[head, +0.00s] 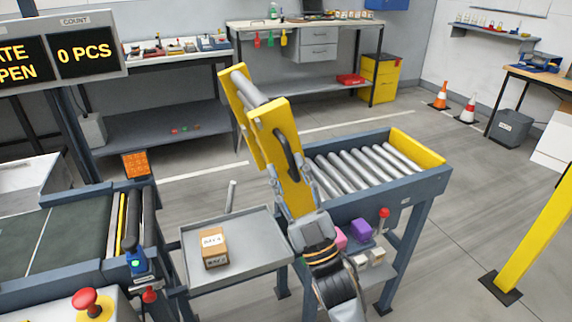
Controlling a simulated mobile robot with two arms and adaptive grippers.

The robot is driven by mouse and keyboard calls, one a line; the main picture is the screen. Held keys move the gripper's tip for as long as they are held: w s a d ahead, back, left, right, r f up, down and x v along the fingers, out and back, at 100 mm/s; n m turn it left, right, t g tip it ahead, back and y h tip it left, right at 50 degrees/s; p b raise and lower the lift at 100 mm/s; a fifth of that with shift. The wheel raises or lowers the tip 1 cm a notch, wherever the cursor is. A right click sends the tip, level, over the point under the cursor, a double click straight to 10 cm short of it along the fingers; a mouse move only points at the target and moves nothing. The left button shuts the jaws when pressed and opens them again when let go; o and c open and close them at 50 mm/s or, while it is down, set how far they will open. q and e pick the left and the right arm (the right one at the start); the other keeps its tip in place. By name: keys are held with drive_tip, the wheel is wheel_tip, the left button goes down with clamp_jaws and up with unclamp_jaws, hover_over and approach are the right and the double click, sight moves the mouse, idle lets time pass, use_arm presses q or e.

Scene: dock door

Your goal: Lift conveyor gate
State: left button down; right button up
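The conveyor gate (284,135) is a yellow-sided roller section. It stands tilted steeply up at the left end of the right roller conveyor (432,180). A dark curved handle (287,155) is on its near side plate. My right gripper (293,182) reaches up from the bottom, at the lower part of this plate below the handle. Its fingers look spread apart, and the handle does not look gripped. Whether the fingers touch the plate is unclear. My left gripper is not in view.
A grey tray (262,268) with a small cardboard box (213,248) lies between the belt conveyor (60,235) and the roller conveyor. A sign (60,50) reads "0 PCS" and, partly cut off, "OPEN". A yellow post (535,235) stands at right.

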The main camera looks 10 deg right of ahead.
drive_tip(key=v, duration=1)
drive_tip(key=shift+d+f, duration=0.15)
